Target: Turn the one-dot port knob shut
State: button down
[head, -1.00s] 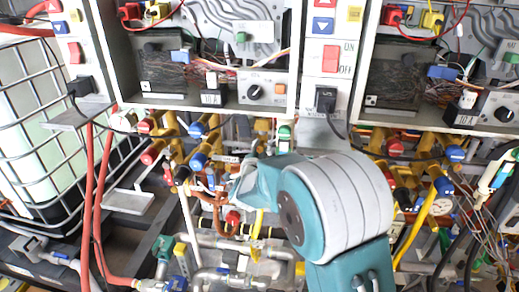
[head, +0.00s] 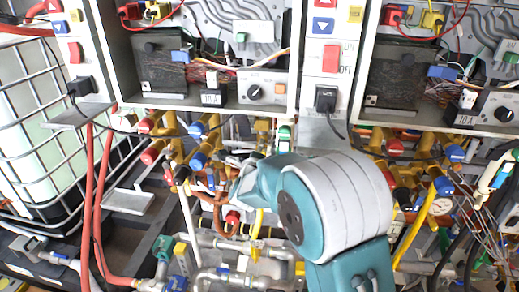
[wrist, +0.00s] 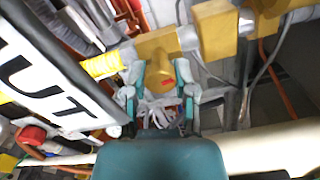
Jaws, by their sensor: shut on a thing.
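In the wrist view, my gripper (wrist: 159,85) has its two teal-and-grey fingers on either side of a brass-yellow knob (wrist: 155,66). The fingers are shut on this knob. The knob has one small red mark on its near part, and it sits against a yellow block. In the head view, my teal arm reaches in among the pipes below the heater boxes. The gripper and the knob cannot be made out there.
In the wrist view, a white sign (wrist: 50,75) with large black letters "UT" stands close at left. A pale pipe (wrist: 270,150) crosses at lower right. In the head view, red and blue valve handles (head: 199,160) crowd the area left of my arm.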

jog(key=shift+f+m, duration=0.45)
jog(key=shift+m, duration=0.35)
jog(key=shift+c, duration=2)
grip_release()
jog(key=shift+r, duration=0.1)
jog(key=shift+r, duration=0.1)
jog(key=s+a, duration=0.2)
jog(key=s, duration=0.9)
jog(key=shift+s+a, duration=0.25)
jog(key=shift+s, duration=0.15)
